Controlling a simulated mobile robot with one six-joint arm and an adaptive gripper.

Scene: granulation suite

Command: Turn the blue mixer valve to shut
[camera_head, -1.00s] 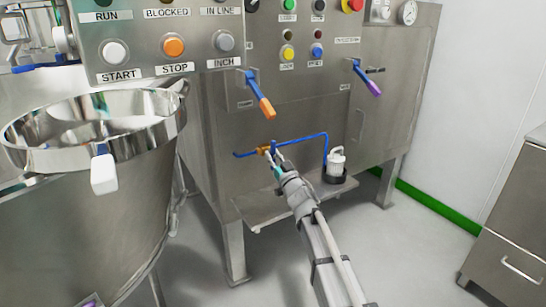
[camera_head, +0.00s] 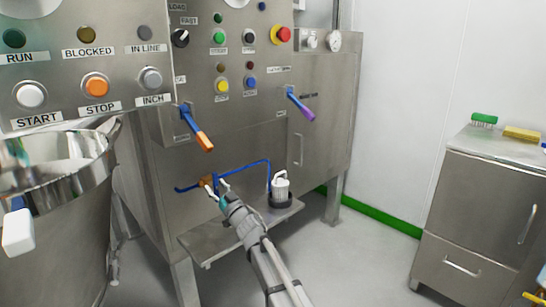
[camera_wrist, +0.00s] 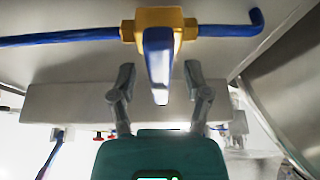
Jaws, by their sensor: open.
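The blue mixer valve has a yellow-orange body (camera_wrist: 160,22) and a blue handle (camera_wrist: 158,58), set in a blue pipe (camera_wrist: 60,37). In the wrist view the handle points down, across the line of the pipe. My gripper (camera_wrist: 158,78) is open, with one finger on each side of the handle and a visible gap on both sides. In the head view my gripper (camera_head: 213,191) is at the valve body (camera_head: 206,181), low on the steel machine's front. The fingers partly hide the handle there.
Above are an orange-tipped lever (camera_head: 203,140) and a purple-tipped lever (camera_head: 306,112). A steel bowl (camera_head: 60,195) is at left, a cabinet (camera_head: 480,200) at right. Floor between is clear.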

